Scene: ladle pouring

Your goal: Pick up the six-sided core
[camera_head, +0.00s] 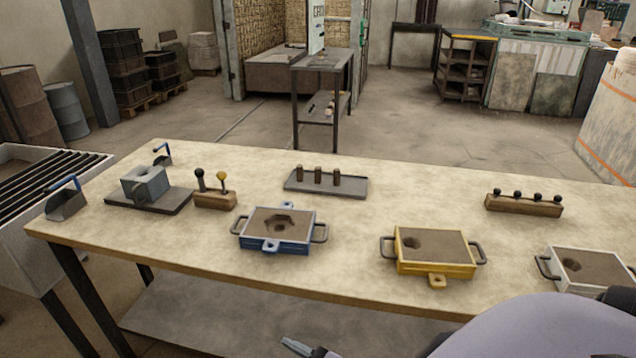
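Three small brown cores stand upright in a row on a grey tray (327,187) at the back middle of the table: a left one (300,173), a middle one (318,175) and a right one (337,177). They are too small to tell which is six-sided. My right arm comes in at the lower right. What seems to be its gripper tip (297,347) shows at the bottom edge, in front of the table and apart from the cores; its opening is hidden. My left gripper is out of view.
A blue moulding box (274,245) with a recess, a yellow box (436,267) and a white box (590,285) line the table's front. Wooden blocks with knobbed pegs stand left (215,201) and right (523,206). A grey block (145,184) sits far left. Bare tabletop surrounds the core tray.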

